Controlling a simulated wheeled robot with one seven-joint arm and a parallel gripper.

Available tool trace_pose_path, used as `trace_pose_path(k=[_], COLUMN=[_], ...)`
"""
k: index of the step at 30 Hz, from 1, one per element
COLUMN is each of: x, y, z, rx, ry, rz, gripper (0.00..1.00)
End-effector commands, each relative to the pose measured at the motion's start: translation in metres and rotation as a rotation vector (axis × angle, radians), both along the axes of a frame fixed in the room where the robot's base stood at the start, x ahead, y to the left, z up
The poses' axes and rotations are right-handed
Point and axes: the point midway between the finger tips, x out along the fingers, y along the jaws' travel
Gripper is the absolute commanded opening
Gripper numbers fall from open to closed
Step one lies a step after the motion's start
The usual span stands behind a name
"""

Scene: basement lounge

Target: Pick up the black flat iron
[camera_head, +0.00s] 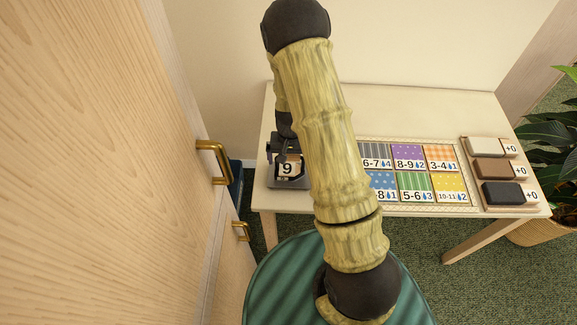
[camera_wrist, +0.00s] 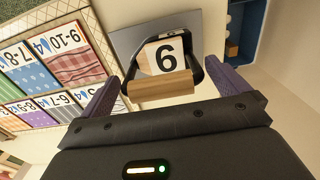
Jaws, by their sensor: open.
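A small block marked 9 (camera_wrist: 165,56) with a light wooden side sits on a grey plate (camera_wrist: 128,40) in the wrist view. A dark curved piece (camera_wrist: 213,71) shows around it; I cannot tell whether this is the black flat iron. The block (camera_head: 287,169) and grey plate (camera_head: 287,184) also show at the table's left end in the head view. My gripper (camera_wrist: 160,80) is open, with its purple-grey fingers on either side of the block and nothing clearly held. In the head view my arm hides part of this area.
The pale table (camera_head: 400,128) bears a board of patterned, numbered tiles (camera_head: 409,156) just right of the plate. White, brown and black blocks (camera_head: 503,193) lie at its right end. A wooden cabinet (camera_head: 110,170) with brass handles stands close on the left.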

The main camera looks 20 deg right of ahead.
Motion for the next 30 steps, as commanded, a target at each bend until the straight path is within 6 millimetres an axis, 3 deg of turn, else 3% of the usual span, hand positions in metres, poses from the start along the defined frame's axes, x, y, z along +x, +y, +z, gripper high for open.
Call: trace_pose_path(k=[5, 20, 21, 27, 30], x=[0.0001, 0.0005, 0.0005, 0.0005, 0.0010], y=[0.0003, 0.0002, 0.0002, 0.0002, 0.0002], z=[-0.0141, -0.0146, -0.0146, -0.0145, -0.0138], rx=[0.001, 0.001, 0.001, 0.001, 0.000], ry=[0.000, -0.001, -0.001, -0.001, -0.003], rz=[0.000, 0.000, 0.000, 0.000, 0.000], gripper=[1.00, 1.00, 0.98, 0.59, 0.59])
